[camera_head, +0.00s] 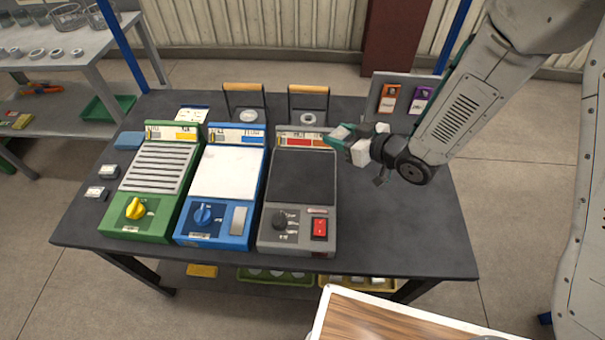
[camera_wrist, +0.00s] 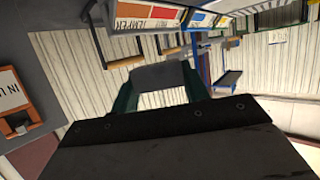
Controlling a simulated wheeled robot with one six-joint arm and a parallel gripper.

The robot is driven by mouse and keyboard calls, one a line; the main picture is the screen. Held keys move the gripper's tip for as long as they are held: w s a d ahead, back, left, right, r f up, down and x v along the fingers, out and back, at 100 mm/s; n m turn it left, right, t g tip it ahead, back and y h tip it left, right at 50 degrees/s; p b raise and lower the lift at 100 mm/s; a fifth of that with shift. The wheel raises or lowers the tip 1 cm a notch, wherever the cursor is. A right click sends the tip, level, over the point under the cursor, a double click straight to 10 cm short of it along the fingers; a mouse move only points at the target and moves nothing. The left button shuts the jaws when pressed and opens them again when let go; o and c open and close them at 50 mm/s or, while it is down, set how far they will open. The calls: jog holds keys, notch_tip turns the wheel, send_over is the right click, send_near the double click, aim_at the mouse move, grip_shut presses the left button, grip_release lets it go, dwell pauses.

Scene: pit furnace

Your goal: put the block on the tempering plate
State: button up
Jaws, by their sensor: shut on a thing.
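My gripper (camera_head: 346,141) has green fingers and is held above the table, just right of the back of a grey machine. It is shut on a grey block (camera_head: 341,131), partly hidden by the fingers. In the wrist view the block (camera_wrist: 160,76) is dark grey and sits between both fingertips. The grey machine has a dark flat plate (camera_head: 302,177), which is bare, with a black knob and red switch in front. A sign with red and orange fields reads "TEMPER" in the wrist view (camera_wrist: 132,20); it appears to be this machine's sign. The block is apart from the plate.
A blue machine (camera_head: 227,172) with a white plate and a green machine (camera_head: 157,166) with a ribbed top stand to the left. Wooden-handled frames (camera_head: 308,98) stand behind. Small blocks (camera_head: 95,193) lie at the left edge. The table's right side (camera_head: 400,230) is clear.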

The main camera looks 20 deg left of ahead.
aim_at(303, 175)
jog(key=s+a+r+n+g+y, duration=0.1)
jog(key=s+a+r+n+g, duration=0.2)
jog(key=s+a, duration=0.35)
jog(key=shift+g, duration=0.5)
jog(key=f, duration=0.7)
jog(key=a+f, duration=0.1)
jog(key=f, duration=0.3)
jog(key=shift+s+a+f, duration=0.1)
jog(key=shift+f, duration=0.15)
jog(key=o, duration=1.3)
jog(key=shift+r, duration=0.2)
jog(key=v, duration=1.2)
jog(key=shift+f, duration=0.15)
